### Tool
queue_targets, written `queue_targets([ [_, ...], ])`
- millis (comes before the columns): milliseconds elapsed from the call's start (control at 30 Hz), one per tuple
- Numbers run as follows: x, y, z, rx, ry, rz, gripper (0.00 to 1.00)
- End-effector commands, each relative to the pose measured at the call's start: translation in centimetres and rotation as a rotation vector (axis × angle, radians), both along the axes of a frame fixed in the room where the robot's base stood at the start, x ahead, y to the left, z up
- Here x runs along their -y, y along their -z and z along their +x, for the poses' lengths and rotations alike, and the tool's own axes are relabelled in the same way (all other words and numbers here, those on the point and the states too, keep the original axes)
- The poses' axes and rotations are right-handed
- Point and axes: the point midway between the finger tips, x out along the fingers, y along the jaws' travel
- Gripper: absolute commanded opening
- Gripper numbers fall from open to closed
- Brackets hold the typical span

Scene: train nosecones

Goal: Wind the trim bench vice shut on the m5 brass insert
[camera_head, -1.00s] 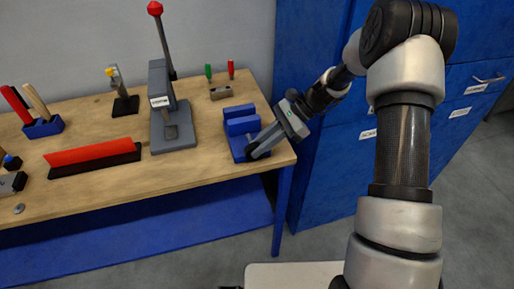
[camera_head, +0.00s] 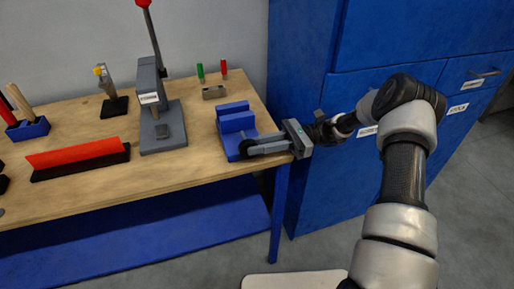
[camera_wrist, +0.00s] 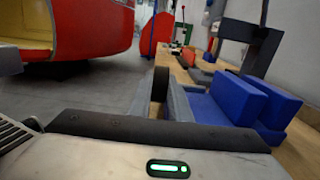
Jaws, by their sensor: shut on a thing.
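The trim bench vice (camera_head: 236,124) is blue and sits at the right end of the wooden bench. Its two blue jaw blocks show in the wrist view (camera_wrist: 238,98), side by side with a narrow gap between them. My gripper (camera_head: 249,149) reaches in from the right and is shut at the vice's front, on its dark round handle. The handle shows as a dark upright disc in the wrist view (camera_wrist: 160,86). The fingers partly cover the handle in the head view. I cannot make out the brass insert in either view.
A grey lever press (camera_head: 158,120) stands left of the vice. A small block with green and red handled tools (camera_head: 214,92) is behind it. A red bar on a black base (camera_head: 80,153) lies further left. Blue cabinets (camera_head: 400,110) stand right of the bench.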

Motion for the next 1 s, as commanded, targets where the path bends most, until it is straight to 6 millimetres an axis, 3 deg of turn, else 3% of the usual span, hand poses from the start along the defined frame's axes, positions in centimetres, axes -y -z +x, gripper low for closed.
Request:
queue_targets([
  [567,-0.06,0.05,0.03,-0.01,0.001,0.035,0.0],
  [600,-0.06,0.05,0.03,-0.01,0.001,0.035,0.19],
  [700,-0.06,0.06,0.02,-0.01,0.0,0.035,0.36],
  [1000,0.06,0.11,0.03,-0.011,0.0,0.033,0.36],
])
